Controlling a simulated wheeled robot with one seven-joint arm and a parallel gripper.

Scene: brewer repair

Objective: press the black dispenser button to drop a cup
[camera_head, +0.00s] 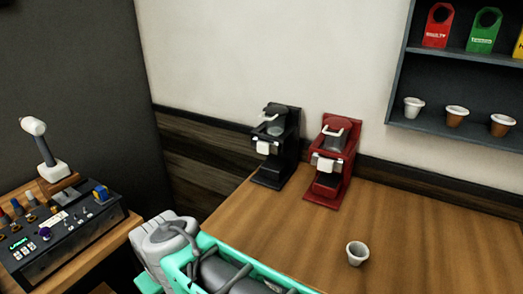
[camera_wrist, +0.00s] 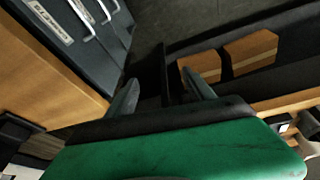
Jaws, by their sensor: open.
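I cannot make out a cup dispenser or a black dispenser button in either view. A white cup (camera_head: 357,254) stands upright on the wooden table. My gripper (camera_wrist: 162,92) is open and empty in the wrist view, its two grey fingertips apart. In the head view my teal and grey arm covers the bottom middle, and my fingertips are not clearly seen there.
A black brewer (camera_head: 275,145) and a red brewer (camera_head: 331,160) stand at the back of the table (camera_head: 440,235). A control panel (camera_head: 65,232) with a lever sits at left. The table's right side is clear.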

